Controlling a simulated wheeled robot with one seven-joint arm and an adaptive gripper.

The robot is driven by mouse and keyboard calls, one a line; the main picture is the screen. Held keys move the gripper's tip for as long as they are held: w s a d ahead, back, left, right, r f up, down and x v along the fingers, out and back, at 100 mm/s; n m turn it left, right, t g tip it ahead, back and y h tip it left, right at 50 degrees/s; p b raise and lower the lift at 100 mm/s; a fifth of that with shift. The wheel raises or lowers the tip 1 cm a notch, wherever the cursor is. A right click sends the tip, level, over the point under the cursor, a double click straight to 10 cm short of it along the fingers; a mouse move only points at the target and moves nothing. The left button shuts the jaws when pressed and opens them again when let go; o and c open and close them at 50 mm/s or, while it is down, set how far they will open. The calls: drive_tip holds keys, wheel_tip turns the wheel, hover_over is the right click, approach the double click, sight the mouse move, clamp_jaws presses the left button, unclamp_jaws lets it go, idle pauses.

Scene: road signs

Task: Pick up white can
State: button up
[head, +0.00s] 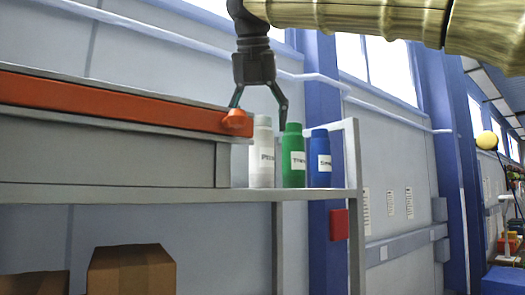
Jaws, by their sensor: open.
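The white can (262,158) stands upright on a grey shelf (310,194), at the left end of a row of cans. It has a label with dark print. My gripper (258,112) points down with its fingers spread, above and around the level of the can's top. Its left finger ends near a red-orange knob, and its right finger ends near the green can's top. The gripper looks empty. From this single view I cannot tell the depth between the fingers and the can.
A green can (293,158) stands close to the right of the white can, and a blue can (320,160) is beside it. A grey box with an orange band (110,114) and the red-orange knob (237,123) sit at left. Cardboard boxes (131,270) lie below.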

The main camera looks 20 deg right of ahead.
sight(262, 145)
drive_tip(key=shift+w+f, duration=0.35)
drive_tip(key=shift+w, duration=0.25)
drive_tip(key=shift+w+f, duration=0.3)
drive_tip(key=shift+w, duration=0.25)
drive_tip(key=shift+s+d+f+p, duration=0.3)
drive_tip(key=shift+d+f+p, duration=0.3)
drive_tip(key=shift+p, duration=0.5)
drive_tip(key=x, duration=0.3)
drive_tip(key=shift+w+a, duration=0.15)
drive_tip(key=shift+w, duration=0.3)
drive_tip(key=shift+s+a+r, duration=0.1)
drive_tip(key=shift+s+r, duration=0.05)
drive_tip(key=shift+s, duration=0.35)
drive_tip(key=shift+c, duration=0.5)
drive_tip(key=c, duration=0.4)
drive_tip(key=shift+w, duration=0.2)
drive_tip(key=c, duration=0.9)
drive_tip(key=shift+c, duration=0.2)
